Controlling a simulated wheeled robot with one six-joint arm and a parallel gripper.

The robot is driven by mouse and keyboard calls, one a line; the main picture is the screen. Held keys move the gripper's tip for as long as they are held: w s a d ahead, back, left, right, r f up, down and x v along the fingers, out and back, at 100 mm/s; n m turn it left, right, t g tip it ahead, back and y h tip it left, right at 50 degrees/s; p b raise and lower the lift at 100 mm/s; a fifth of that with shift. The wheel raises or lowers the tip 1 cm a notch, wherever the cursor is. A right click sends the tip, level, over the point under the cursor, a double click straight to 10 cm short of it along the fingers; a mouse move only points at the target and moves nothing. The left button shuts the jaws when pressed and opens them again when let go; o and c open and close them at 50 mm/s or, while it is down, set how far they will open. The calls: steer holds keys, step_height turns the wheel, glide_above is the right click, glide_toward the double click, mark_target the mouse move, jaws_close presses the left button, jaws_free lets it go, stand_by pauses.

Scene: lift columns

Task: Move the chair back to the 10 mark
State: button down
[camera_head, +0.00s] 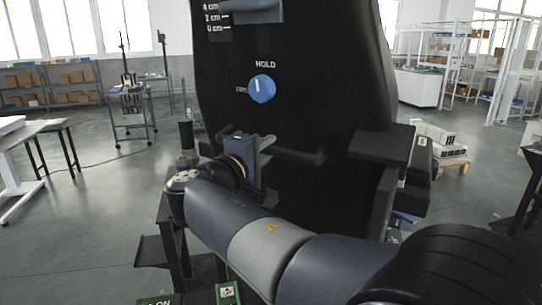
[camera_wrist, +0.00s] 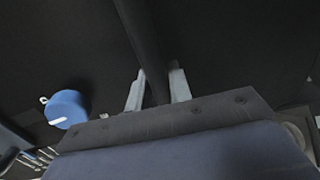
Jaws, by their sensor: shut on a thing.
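The chair back (camera_head: 300,60) is a large black upright panel in the middle of the head view, its top cut off by the frame. Marks at its upper left (camera_head: 212,17) read 4, 2 and 0 cm; higher marks are out of view. A blue-grey part (camera_head: 252,14) sits beside them. My gripper (camera_head: 262,162) is shut on the black handle bar (camera_head: 302,157) below the knob. The wrist view shows the bar (camera_wrist: 143,35) between both fingers (camera_wrist: 157,88).
Black armrest-like parts (camera_head: 382,141) stick out at the chair's right. A light table (camera_head: 22,130) stands at the far left, a wheeled stand (camera_head: 130,105) behind it. Shelves line the back. White boxes (camera_head: 438,138) lie on a pallet at right. Open floor (camera_head: 80,225) lies left.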

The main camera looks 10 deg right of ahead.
steer(key=shift+s+a+f+b, duration=0.7)
steer(key=shift+a+f+b, duration=0.05)
steer(key=shift+b, duration=0.5)
steer(key=c, duration=1.3)
jaws_free()
steer(key=shift+r+t+h, duration=0.1)
steer(key=shift+t+h, duration=0.2)
steer(key=shift+c, duration=0.2)
steer(key=b+v, duration=0.1)
steer(key=v, duration=0.9)
steer(key=shift+s+a, duration=0.3)
